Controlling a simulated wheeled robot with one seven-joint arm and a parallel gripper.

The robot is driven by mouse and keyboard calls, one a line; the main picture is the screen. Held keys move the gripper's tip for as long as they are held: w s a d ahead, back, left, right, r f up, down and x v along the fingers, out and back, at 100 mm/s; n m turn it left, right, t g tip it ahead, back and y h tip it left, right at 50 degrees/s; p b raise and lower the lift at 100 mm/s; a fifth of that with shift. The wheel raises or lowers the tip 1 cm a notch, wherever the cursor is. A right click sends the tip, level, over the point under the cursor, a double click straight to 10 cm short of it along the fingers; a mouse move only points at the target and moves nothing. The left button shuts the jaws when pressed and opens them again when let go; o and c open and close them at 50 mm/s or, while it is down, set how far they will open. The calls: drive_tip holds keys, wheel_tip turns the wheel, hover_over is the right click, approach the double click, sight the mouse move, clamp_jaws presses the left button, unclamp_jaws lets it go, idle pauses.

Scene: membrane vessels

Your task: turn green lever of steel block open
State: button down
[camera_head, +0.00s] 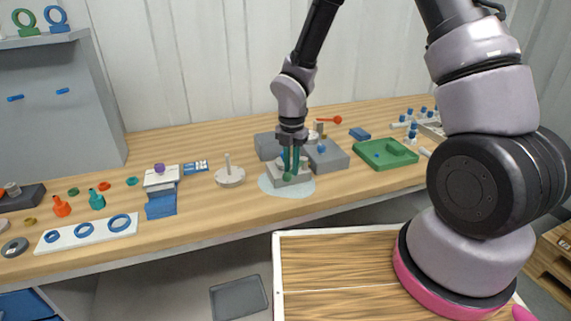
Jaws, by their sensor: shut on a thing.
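The steel block (279,181) is a grey block standing on a pale blue round patch (301,191) in the middle of the wooden bench. The green lever (288,177) shows as a small dark green part at the block's front. My gripper (291,170) points down onto the block from above. Its teal fingers are close together at the lever and shut on it. The fingers hide part of the lever, so its exact angle cannot be told.
Grey blocks (331,158) stand just behind and right of the steel block. A white disc with a peg (230,177) stands to the left. A green tray (386,155) lies to the right. A white board with blue rings (88,232) lies at the front left.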

drive_tip(key=d+n, duration=0.6)
drive_tip(key=n, duration=0.4)
drive_tip(key=shift+s+d, duration=0.4)
drive_tip(key=shift+s, duration=0.05)
drive_tip(key=c, duration=0.8)
unclamp_jaws()
wheel_tip(320, 180, up, 11)
drive_tip(key=shift+f, duration=0.1)
